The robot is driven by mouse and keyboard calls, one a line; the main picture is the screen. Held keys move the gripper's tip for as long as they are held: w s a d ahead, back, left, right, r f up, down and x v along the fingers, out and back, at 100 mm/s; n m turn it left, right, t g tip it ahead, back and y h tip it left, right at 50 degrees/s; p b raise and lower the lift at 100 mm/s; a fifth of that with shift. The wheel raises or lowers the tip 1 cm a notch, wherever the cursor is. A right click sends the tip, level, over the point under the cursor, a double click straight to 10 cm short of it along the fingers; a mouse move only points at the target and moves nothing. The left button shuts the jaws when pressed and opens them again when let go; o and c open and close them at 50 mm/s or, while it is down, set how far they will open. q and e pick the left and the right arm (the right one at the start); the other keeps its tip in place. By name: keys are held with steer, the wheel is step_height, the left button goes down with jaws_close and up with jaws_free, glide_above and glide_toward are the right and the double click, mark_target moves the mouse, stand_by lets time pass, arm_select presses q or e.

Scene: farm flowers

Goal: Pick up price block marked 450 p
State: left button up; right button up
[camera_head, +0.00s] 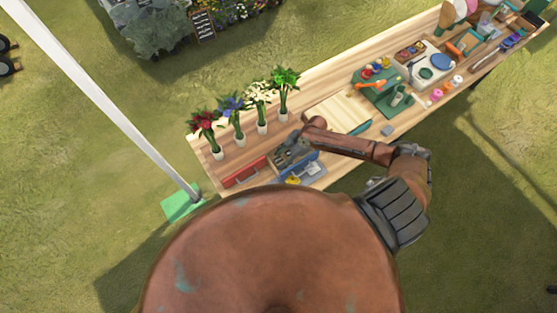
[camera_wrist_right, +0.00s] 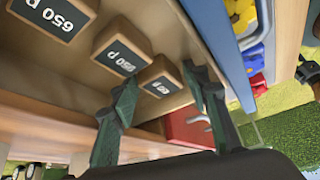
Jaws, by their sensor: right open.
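In the right wrist view, three wooden price blocks sit in a row on a wooden surface. The largest in view (camera_wrist_right: 55,17) reads 650 p, and the middle one (camera_wrist_right: 121,50) seems to read 050 p or 950 p. The label of the smallest-looking block (camera_wrist_right: 160,86) is too small to read surely, so I cannot tell whether it is the 450 p block. My right gripper (camera_wrist_right: 163,82) is open, its two dark green fingers on either side of that block. It also shows in the head view (camera_head: 288,155), low over the table. My left gripper is out of view.
Vases of red (camera_head: 207,128), blue (camera_head: 235,112), white (camera_head: 260,103) and green (camera_head: 285,88) plants stand on the table left of my right arm. A red box (camera_head: 245,172) and a blue-sided box (camera_head: 303,168) are near the gripper. A green tray (camera_head: 378,93) lies farther right.

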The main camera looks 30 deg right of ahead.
steer(key=shift+w+a+f, duration=0.1)
steer(key=c, duration=0.8)
steer(key=shift+c, duration=0.2)
